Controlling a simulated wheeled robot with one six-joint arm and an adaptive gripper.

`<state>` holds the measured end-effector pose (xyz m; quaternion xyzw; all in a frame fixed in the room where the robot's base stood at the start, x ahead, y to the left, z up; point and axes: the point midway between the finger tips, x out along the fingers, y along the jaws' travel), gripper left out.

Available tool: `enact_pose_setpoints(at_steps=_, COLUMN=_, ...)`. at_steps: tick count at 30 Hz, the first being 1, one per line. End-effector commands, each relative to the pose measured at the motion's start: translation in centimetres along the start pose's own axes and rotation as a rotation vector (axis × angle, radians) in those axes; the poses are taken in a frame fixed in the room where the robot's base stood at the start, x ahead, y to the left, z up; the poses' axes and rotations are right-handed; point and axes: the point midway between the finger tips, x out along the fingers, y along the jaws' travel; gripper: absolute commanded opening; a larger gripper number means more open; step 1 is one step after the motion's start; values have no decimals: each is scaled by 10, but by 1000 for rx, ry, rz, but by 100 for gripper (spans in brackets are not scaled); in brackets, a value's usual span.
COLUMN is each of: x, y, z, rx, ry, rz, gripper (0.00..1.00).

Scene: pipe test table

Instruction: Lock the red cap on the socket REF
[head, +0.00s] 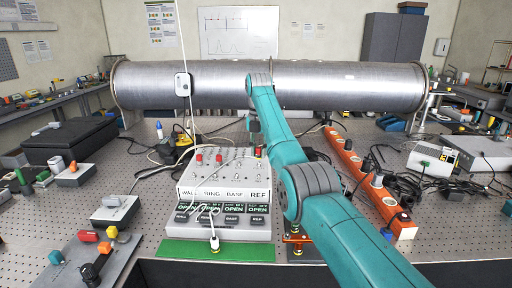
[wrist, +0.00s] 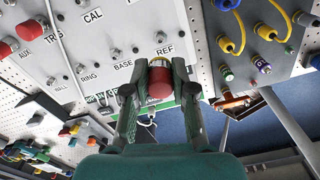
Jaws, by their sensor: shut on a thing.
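The red cap (wrist: 160,84) is between the fingers of my gripper (wrist: 160,72) in the wrist view, and my gripper is shut on it. The socket REF (wrist: 160,36) shows just beyond its printed REF label. The cap appears below that label in the picture, apart from the socket; the exact gap is hard to judge. In the head view a small red spot (head: 258,152), likely the held cap, shows above the REF column of the white socket box (head: 225,183). My gripper's fingers are too small to make out there.
Two other red caps (head: 198,157) (head: 218,157) sit on the box's back row. Displays along the box front read OPEN. A panel with yellow cables (wrist: 240,35) lies right of the socket. An orange rail (head: 365,180) and loose black cables lie to the right on the table.

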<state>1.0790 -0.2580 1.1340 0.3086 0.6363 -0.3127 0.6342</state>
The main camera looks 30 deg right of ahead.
Motion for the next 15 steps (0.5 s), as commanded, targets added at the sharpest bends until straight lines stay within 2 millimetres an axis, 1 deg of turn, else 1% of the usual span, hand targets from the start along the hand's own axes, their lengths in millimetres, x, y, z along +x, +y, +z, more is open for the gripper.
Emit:
enact_pose_setpoints(at_steps=8, x=0, y=0, z=0, rx=-4, ry=0, rz=1, gripper=0)
enact_pose_setpoints(at_steps=12, x=-2, y=0, z=1, rx=-35, ry=0, rz=4, gripper=0)
enact_pose_setpoints(at_steps=15, x=3, y=0, z=1, rx=-38, ry=1, rz=3, gripper=0)
